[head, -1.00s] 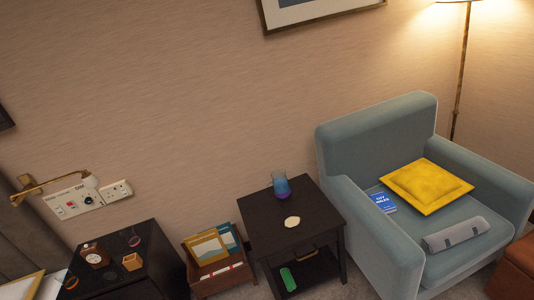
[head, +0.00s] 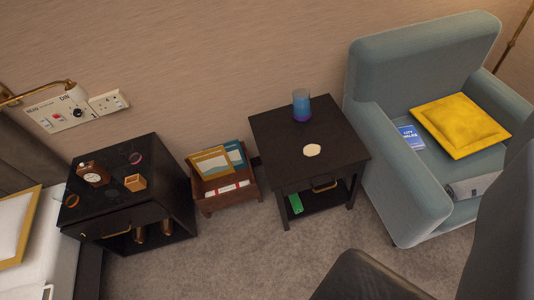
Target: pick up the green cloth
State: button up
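A small green item (head: 296,203), which may be the green cloth, lies on the lower shelf of the dark side table (head: 272,140). Only part of it shows below the table's drawer, so I cannot tell its full shape. Dark grey parts at the lower right look like my own arm. My gripper's fingers cannot be made out, and nothing is seen touching the green item.
The side table bears a blue-purple glass (head: 301,105) and a pale round piece (head: 311,150). A teal armchair (head: 395,170) stands close on its right. A wooden magazine box (head: 207,198) and a black nightstand (head: 122,222) stand left. Carpet (head: 235,265) in front is clear.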

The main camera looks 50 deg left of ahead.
aim_at(295, 199)
jog(key=u, duration=0.25)
jog(key=i, duration=1)
jog(key=z, duration=0.05)
